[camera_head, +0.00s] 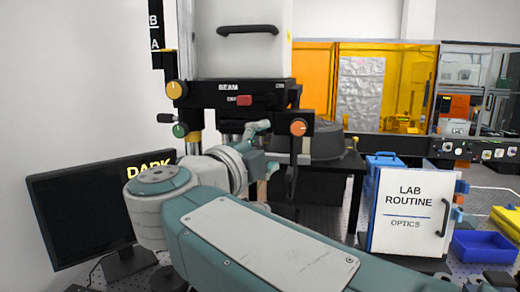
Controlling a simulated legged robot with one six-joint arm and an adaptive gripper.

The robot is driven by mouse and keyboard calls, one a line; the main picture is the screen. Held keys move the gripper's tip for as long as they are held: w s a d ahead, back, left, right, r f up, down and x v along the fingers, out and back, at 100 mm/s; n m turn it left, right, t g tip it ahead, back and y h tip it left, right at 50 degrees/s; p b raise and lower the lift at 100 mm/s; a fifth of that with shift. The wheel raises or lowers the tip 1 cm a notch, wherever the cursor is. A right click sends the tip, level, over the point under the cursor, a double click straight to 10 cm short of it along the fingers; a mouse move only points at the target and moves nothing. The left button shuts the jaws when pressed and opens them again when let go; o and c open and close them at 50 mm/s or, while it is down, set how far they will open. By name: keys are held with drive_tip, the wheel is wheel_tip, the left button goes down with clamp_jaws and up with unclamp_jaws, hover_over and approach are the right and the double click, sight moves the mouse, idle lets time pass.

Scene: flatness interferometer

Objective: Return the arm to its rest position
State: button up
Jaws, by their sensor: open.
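My arm, teal and light grey, reaches in from the bottom right, bends at a round joint at the left, and turns back toward the instrument. My gripper (264,152) is at its far end, in front of the lower part of the interferometer (238,95). It is open, and I see nothing held in it. The wrist hides part of it, and whether it touches the instrument cannot be told. The interferometer has a white upper housing with a black handle, a black "BEAM" panel with a red switch, and yellow, green and orange knobs.
A black monitor (85,212) reading "DARK" stands at the left, close to my arm's bend. A white "LAB ROUTINE OPTICS" box (408,215) stands at the right, near a blue bin (485,247) and a yellow item (508,220). An orange-windowed enclosure (400,85) is behind.

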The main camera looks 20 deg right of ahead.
drive_tip(key=shift+s+a, duration=0.35)
drive_tip(key=shift+a, duration=0.25)
drive_tip(key=w+a+n+t+y, duration=0.45)
drive_tip(key=n+t+y, duration=0.5)
drive_tip(key=n, duration=0.25)
drive_tip(key=s+a+f+n+g+y, duration=0.2)
drive_tip(key=a+f+n+y, duration=0.3)
drive_tip(key=f+n+y, duration=0.4)
drive_tip(key=s+d+f+n+g+h, duration=0.1)
drive_tip(key=s+d+f+n+g, duration=0.2)
drive_tip(key=s+f+g, duration=0.3)
drive_tip(key=s+d+f+n+g+h, duration=0.1)
drive_tip(key=s+d+f+g, duration=0.3)
drive_tip(key=s+f, duration=0.5)
wheel_tip(320, 180, down, 7)
drive_tip(key=shift+f+n+g+h, duration=0.1)
drive_tip(key=shift+n+g+h, duration=0.25)
drive_tip(key=shift+n+g, duration=0.75)
